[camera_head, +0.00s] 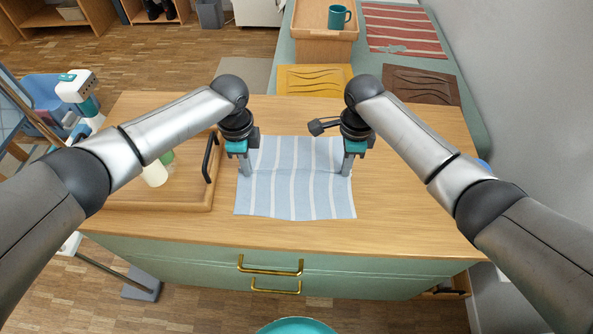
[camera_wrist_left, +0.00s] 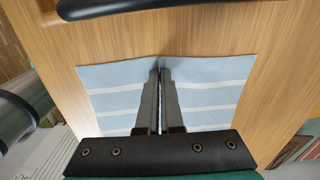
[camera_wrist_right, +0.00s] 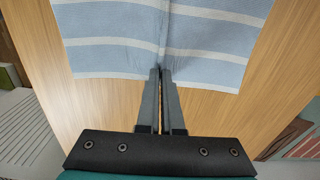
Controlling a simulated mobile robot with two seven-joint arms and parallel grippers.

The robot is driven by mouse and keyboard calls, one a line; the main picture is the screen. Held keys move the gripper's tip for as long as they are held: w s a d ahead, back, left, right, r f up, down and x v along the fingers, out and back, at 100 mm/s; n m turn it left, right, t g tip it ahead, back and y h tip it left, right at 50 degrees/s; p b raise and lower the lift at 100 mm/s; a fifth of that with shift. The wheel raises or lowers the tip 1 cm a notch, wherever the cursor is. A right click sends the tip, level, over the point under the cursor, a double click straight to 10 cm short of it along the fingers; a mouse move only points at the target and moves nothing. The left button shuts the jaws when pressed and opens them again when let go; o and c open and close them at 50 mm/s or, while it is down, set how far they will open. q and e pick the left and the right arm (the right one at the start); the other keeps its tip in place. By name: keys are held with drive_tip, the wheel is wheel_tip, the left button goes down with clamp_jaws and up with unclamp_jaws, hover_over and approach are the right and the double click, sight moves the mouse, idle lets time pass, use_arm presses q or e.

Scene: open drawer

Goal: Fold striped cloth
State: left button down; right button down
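The striped cloth (camera_head: 296,192), light blue with white stripes, lies spread on the wooden counter top. A crease runs across its middle between my two grippers. My left gripper (camera_head: 245,172) points down at the cloth's left edge. In the left wrist view its fingers are shut on the cloth (camera_wrist_left: 112,78), which is drawn into a notch at the fingertips. My right gripper (camera_head: 348,172) points down at the right edge. In the right wrist view its fingers are together on the edge of the cloth (camera_wrist_right: 215,45), where the crease meets it.
A wooden tray (camera_head: 190,206) with a black handle (camera_head: 210,158) and a pale bottle (camera_head: 155,173) stands left of the cloth. Yellow (camera_head: 314,78) and brown (camera_head: 420,84) mats lie behind. The counter (camera_head: 410,215) is clear right of the cloth. Brass drawer handles (camera_head: 270,266) are in front.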

use_arm(q)
drive_tip(key=shift+r, duration=0.15)
use_arm(e)
drive_tip(key=shift+r, duration=0.15)
